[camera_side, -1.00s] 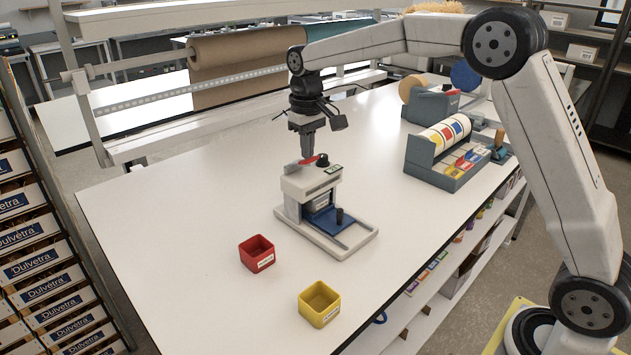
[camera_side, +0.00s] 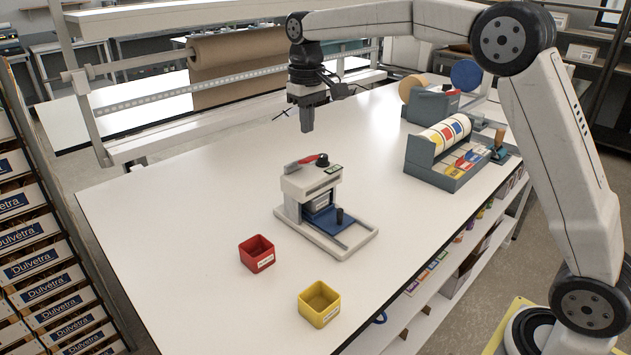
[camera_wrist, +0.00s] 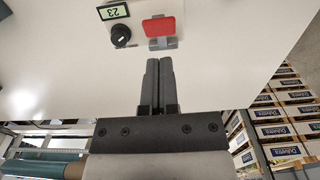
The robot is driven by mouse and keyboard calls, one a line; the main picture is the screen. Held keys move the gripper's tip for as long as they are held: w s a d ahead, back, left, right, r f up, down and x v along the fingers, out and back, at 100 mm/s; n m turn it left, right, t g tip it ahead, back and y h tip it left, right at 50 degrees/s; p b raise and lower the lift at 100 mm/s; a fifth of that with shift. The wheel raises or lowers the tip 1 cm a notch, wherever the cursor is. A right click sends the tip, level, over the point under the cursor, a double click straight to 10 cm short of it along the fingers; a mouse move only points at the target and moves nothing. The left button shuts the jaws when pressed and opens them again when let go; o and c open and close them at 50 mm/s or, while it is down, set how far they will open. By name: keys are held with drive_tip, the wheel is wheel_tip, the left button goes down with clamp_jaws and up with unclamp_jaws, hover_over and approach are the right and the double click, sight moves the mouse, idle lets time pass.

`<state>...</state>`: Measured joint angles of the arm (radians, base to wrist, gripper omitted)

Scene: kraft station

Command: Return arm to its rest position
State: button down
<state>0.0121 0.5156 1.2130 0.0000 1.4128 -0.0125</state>
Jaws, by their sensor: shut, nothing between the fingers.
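My gripper (camera_side: 307,127) hangs pointing down above the white table (camera_side: 180,230), behind and above the small press machine (camera_side: 310,188). It is clear of the machine and holds nothing. In the wrist view my gripper's two fingers (camera_wrist: 159,64) lie together, shut. The machine's red handle (camera_wrist: 165,26), its black knob (camera_wrist: 120,35) and its green display reading 23 (camera_wrist: 114,12) show beyond the fingertips. In the side view the machine has a blue sliding plate at its front, and the red handle lies across its top.
A red bin (camera_side: 257,254) and a yellow bin (camera_side: 319,303) stand near the table's front. A grey label-roll dispenser (camera_side: 440,150) and a tape dispenser (camera_side: 430,105) stand at the right. A kraft paper roll (camera_side: 240,55) is at the back. The table's left side is clear.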

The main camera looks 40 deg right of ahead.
drive_tip(key=shift+r, duration=0.4)
drive_tip(key=s+f+t, duration=0.1)
drive_tip(key=s+f, duration=0.5)
drive_tip(key=s, duration=0.2)
drive_tip(key=s+f, duration=0.7)
drive_tip(key=s, duration=0.1)
drive_tip(key=s+f+t, duration=0.1)
drive_tip(key=s+f, duration=0.5)
drive_tip(key=s, duration=0.2)
drive_tip(key=shift+s+a+f+t, duration=0.2)
drive_tip(key=shift+a+t, duration=0.1)
